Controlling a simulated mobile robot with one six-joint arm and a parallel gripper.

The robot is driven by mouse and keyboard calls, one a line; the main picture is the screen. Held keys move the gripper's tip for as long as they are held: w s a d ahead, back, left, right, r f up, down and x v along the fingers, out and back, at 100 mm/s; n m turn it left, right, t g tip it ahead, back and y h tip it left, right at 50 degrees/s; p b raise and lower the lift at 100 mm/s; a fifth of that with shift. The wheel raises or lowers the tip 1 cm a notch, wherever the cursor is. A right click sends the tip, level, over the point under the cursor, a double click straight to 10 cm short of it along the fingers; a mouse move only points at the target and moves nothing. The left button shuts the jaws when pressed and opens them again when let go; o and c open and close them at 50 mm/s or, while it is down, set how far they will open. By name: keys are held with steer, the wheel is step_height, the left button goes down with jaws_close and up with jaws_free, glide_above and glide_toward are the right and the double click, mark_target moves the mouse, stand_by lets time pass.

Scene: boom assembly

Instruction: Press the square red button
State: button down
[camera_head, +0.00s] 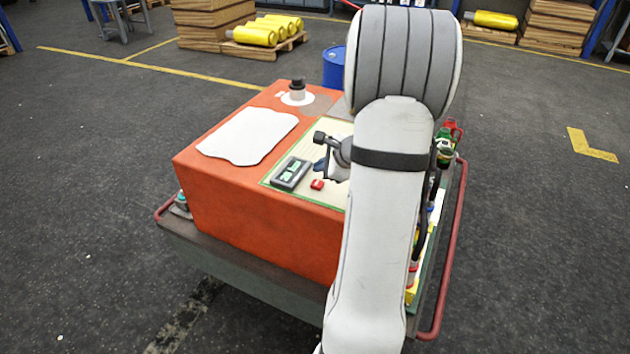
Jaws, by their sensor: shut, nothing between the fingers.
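The square red button (317,184) is small and sits on the pale, green-edged panel (268,178) on top of the orange box. It is just right of a dark device with a green display (291,173). My gripper (327,177) shows only in part, left of my large white arm link, which hides the rest of it. Its fingers are shut and empty, close to the button, above and slightly right of it in the picture. I cannot tell whether they touch the button.
The orange box (255,230) stands on a cart with red handles (445,270). A white sheet (248,136) and a dark knob on a white disc (297,92) are on its top. Small coloured items line the cart's right side. A blue barrel (334,66) stands behind.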

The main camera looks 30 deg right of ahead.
step_height(320, 180, up, 3)
steer(key=shift+f+p, duration=0.15)
steer(key=shift+p, duration=0.6)
steer(key=s+a+r+n+g+y+p, duration=0.1)
steer(key=s+a+r+n, duration=0.1)
steer(key=a+r+n, duration=0.3)
steer(key=s+a+r+n+g+p, duration=0.1)
steer(key=a+n, duration=0.1)
steer(key=a, duration=0.5)
steer(key=s+a+r+n+g+y+p, duration=0.1)
steer(key=s+a+r+n, duration=0.2)
steer(key=a, duration=0.4)
steer(key=s+a+r+n+g+h+p, duration=0.1)
steer(key=s+a+r+n+h+p, duration=0.1)
steer(key=s+n, duration=0.5)
steer(key=s+a+r+n+g+h+p, duration=0.2)
steer(key=s+a+r+n, duration=0.2)
steer(key=s+n, duration=0.3)
steer(key=shift+s+a+r+n, duration=0.2)
steer(key=shift+s+a+n, duration=0.15)
steer(key=shift+a, duration=0.4)
